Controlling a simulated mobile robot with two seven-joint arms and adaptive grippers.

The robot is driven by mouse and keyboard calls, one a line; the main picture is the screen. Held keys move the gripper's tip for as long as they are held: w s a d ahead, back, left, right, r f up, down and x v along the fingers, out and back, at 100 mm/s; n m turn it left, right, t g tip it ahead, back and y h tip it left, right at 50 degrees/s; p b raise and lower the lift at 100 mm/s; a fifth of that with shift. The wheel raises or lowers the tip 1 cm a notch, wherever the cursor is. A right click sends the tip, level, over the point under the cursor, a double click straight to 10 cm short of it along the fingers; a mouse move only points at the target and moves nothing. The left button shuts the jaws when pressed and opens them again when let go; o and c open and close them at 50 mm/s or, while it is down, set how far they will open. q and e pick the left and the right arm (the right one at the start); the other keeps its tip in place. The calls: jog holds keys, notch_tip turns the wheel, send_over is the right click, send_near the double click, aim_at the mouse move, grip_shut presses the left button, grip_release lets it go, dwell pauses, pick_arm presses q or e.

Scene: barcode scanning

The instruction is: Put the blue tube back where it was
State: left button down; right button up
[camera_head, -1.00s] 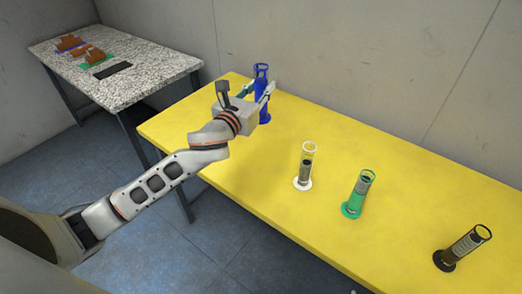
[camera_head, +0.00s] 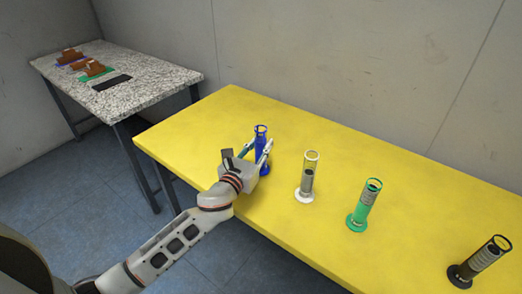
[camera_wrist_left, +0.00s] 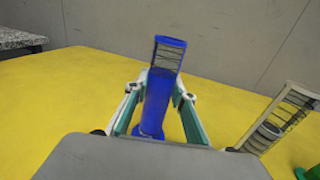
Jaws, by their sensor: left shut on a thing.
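The blue tube (camera_head: 262,152) stands upright at the left end of the row of tubes, over the yellow table (camera_head: 330,255). My left gripper (camera_head: 257,155) is shut on the blue tube, one finger on each side. In the left wrist view the blue tube (camera_wrist_left: 157,100) rises between the fingers of the left gripper (camera_wrist_left: 157,105), with its clear graduated top above them. Its base shows low between the fingers; I cannot tell whether it touches the table. My right gripper is not in view.
A white-based tube (camera_head: 306,178) stands just right of the blue tube, then a green tube (camera_head: 364,206) and a black tube (camera_head: 482,262). A speckled table (camera_head: 150,85) with clipboards stands at the back left. The yellow table behind the tubes is clear.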

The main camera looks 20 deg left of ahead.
pick_arm(q)
jog(key=shift+f, duration=0.45)
jog(key=c, duration=1.7)
grip_release()
jog(key=shift+f, duration=0.15)
jog(key=shift+s+r, duration=0.1)
jog(key=shift+r, duration=0.1)
jog(key=s+a, duration=0.2)
jog(key=s, duration=0.9)
jog(key=shift+s, duration=0.35)
